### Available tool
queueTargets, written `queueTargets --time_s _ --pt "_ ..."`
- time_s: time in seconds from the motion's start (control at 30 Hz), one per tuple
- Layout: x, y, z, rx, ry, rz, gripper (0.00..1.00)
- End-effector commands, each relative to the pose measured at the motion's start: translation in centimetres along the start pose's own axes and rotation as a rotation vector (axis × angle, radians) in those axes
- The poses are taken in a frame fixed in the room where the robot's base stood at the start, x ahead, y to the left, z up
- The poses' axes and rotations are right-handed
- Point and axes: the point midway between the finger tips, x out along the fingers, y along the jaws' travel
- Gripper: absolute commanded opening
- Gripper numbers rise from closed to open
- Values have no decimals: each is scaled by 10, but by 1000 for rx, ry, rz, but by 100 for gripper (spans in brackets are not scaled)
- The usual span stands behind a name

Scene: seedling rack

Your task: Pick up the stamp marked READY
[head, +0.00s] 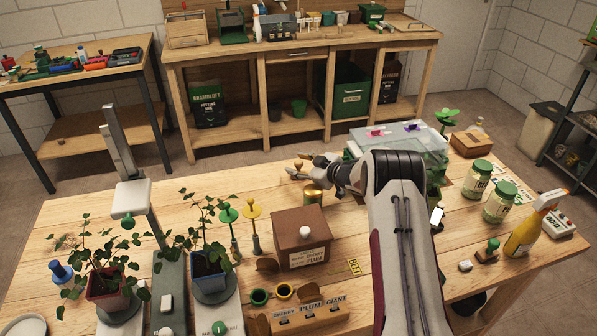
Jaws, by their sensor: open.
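I cannot read the word READY on anything in the head view. A small stamp-like object with a green knob and a dark base (487,254) stands near the right front edge of the table. A small object with a rounded wooden top (298,164) is at the back middle of the table, close to my fingertips; its lower part is hard to make out. My gripper (308,168) is open over the back middle of the table, beside this wooden-topped object and just above and behind a gold tin. I cannot tell whether it touches either. My arm hides part of the table.
The gold tin (313,194) stands just in front of my gripper. A brown box (301,239) with a white knob is nearer. A clear lidded bin (408,142) stands behind my arm. Potted plants fill the left; jars (478,180) and a yellow spray bottle (524,234) stand right.

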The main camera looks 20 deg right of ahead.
Motion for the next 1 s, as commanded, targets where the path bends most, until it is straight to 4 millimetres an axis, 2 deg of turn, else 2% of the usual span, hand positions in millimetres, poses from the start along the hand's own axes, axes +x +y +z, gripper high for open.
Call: queueTargets --time_s 0.2,0.37,0.77,1.0 --pt "0 0 0 0 0 0 40" --pt "0 0 0 0 0 0 0" --pt "-1 1 -2 -1 0 0 0" --pt "-6 6 -15 -1 2 1 0"
